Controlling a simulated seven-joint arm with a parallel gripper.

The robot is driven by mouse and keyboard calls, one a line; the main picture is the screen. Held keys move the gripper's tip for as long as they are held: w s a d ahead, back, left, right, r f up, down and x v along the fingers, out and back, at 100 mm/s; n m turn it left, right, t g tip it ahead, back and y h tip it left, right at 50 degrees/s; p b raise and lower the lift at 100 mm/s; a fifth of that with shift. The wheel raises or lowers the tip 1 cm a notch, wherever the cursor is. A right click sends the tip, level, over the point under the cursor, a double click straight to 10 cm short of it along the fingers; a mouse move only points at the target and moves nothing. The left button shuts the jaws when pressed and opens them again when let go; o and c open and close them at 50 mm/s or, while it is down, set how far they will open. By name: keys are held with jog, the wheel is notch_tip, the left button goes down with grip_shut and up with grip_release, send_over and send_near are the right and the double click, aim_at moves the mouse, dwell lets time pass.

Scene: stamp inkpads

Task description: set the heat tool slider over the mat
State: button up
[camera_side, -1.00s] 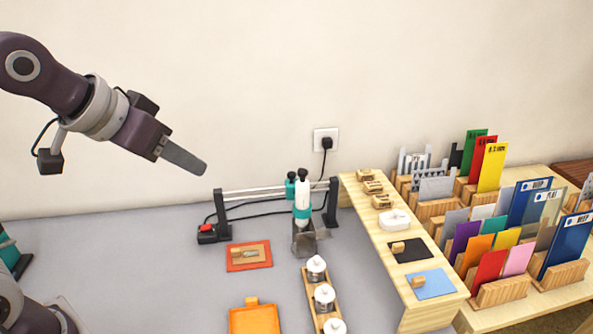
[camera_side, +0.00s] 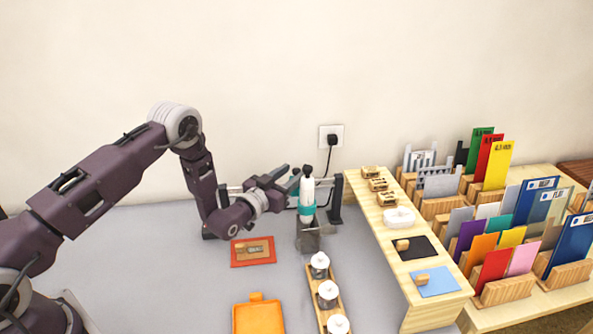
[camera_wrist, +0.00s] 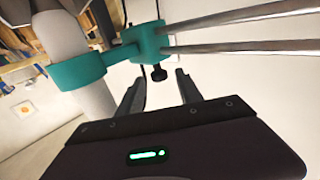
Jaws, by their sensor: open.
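The heat tool (camera_side: 307,197), white with a teal band and a black top, hangs from the teal slider (camera_wrist: 150,42) at the right part of the twin rails (camera_wrist: 235,30). In the side view my gripper (camera_side: 291,177) is beside the slider, mostly hiding it and the left rails. In the wrist view my gripper (camera_wrist: 158,84) is open, with a small black knob (camera_wrist: 158,73) under the slider showing between its fingertips. I see no grip on it. The red-orange mat (camera_side: 236,263) lies left of and in front of the tool, with a brown piece on it.
A metal stand (camera_side: 309,240) is below the tool. A wooden rack (camera_side: 310,276) of white-lidded jars and an orange pad (camera_side: 258,321) stand in front. A wooden shelf (camera_side: 423,285) with stamps is on the right. The grey table is clear at left.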

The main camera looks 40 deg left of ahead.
jog(key=shift+w, duration=1.4)
grip_shut()
